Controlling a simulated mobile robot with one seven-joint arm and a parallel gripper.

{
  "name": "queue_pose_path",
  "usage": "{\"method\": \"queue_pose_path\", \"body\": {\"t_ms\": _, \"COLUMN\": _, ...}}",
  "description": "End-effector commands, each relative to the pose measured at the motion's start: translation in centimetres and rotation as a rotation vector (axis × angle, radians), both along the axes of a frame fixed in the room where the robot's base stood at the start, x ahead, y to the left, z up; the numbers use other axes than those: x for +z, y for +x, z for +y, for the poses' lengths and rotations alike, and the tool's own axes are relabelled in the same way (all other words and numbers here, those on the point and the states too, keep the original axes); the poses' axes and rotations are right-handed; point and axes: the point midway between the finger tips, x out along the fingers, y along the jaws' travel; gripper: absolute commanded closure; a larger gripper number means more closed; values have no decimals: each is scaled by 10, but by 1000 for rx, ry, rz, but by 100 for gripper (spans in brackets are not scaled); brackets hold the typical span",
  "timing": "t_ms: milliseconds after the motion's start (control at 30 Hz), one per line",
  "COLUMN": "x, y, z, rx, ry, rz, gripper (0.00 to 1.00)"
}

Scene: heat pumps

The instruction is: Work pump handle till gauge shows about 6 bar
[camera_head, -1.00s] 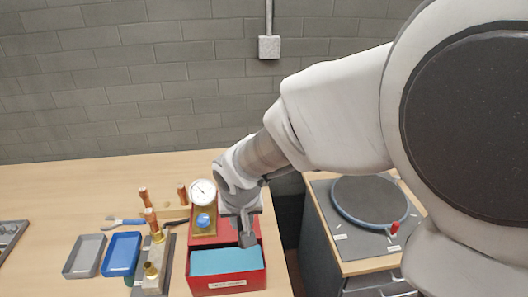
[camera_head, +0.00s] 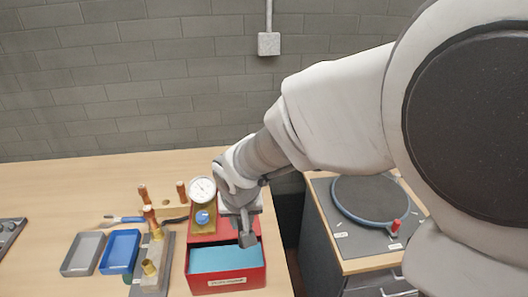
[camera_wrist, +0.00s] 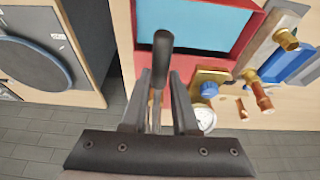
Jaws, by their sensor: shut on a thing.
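The test pump is a red box (camera_head: 229,284) with light-blue water (camera_head: 222,259) in it, standing on the bench. Its round white gauge (camera_head: 202,190) is at the back left of the box, above a blue knob (camera_head: 202,218). The needle points to the upper left, but the figures are too small to read. The gauge is partly hidden in the wrist view (camera_wrist: 207,119). My gripper (camera_wrist: 160,78) is shut on the pump handle (camera_wrist: 162,47), whose dark end sticks out past the fingers. In the head view my wrist hides most of the handle.
A block with brass and copper fittings (camera_head: 150,270) stands left of the pump. Blue (camera_head: 120,250) and grey (camera_head: 82,254) trays and blue-handled pliers (camera_head: 125,219) lie farther left. A dark round plate (camera_head: 369,198) sits on a second unit to the right, across a gap.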

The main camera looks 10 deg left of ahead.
Motion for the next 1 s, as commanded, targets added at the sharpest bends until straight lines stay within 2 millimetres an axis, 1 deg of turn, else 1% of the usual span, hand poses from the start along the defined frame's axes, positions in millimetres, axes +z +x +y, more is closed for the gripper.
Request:
{"method": "queue_pose_path", "body": {"t_ms": 67, "x": 5, "y": 0, "z": 0, "rx": 0, "ry": -1, "rz": 2, "gripper": 81}}
{"method": "queue_pose_path", "body": {"t_ms": 800, "x": 95, "y": 0, "z": 0, "rx": 0, "ry": 0, "rz": 0, "gripper": 81}}
{"method": "queue_pose_path", "body": {"t_ms": 900, "x": 103, "y": 0, "z": 0, "rx": 0, "ry": 0, "rz": 0, "gripper": 81}}
{"method": "queue_pose_path", "body": {"t_ms": 1000, "x": 105, "y": 0, "z": 0, "rx": 0, "ry": 0, "rz": 1, "gripper": 81}}
